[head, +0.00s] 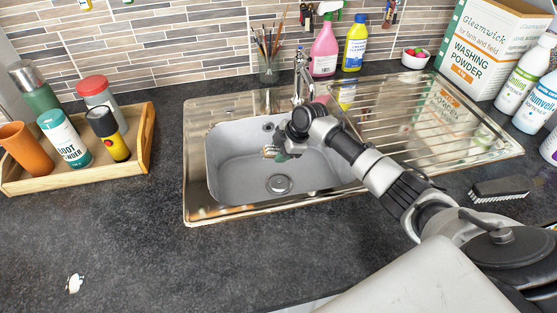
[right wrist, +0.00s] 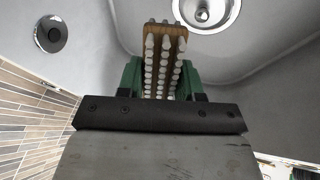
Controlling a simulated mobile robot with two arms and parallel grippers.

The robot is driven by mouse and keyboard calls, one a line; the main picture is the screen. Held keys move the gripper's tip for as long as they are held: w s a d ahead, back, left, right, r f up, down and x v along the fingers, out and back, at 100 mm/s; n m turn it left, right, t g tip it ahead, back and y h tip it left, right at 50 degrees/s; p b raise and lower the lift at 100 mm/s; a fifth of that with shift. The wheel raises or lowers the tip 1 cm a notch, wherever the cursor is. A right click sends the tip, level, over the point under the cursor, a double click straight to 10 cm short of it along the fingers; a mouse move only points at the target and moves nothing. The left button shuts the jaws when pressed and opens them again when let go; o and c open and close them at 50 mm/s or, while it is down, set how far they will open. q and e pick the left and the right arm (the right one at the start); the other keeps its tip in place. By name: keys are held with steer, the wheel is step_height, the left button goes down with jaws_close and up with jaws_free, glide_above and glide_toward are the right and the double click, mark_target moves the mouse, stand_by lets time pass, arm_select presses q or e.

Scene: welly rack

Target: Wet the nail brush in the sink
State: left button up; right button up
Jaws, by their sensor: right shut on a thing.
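My right gripper (head: 276,151) is low over the sink basin (head: 228,160), in front of the chrome tap (head: 302,78). In the right wrist view its green fingers (right wrist: 162,80) are shut on the nail brush (right wrist: 165,60), a wooden block with rows of white bristles. The bristles face the wrist camera. The brush is mostly hidden by my gripper in the head view. The drain (head: 279,184) also shows beyond the brush in the right wrist view (right wrist: 207,10). I cannot make out running water. My left gripper is not in view.
A ribbed drainboard (head: 430,125) lies right of the basin. A dark scrubbing brush (head: 498,190) with pale bristles lies on the counter. A wooden tray (head: 145,135) of containers stands left. A jar of brushes (head: 269,68) and bottles stand behind. The front left counter is mostly clear.

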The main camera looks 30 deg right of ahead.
step_height(320, 180, up, 12)
steer(key=p, duration=0.9)
stand_by(2.2)
step_height(320, 180, up, 4)
steer(key=p, duration=0.3)
steer(key=shift+p, duration=0.3)
stand_by(0.4)
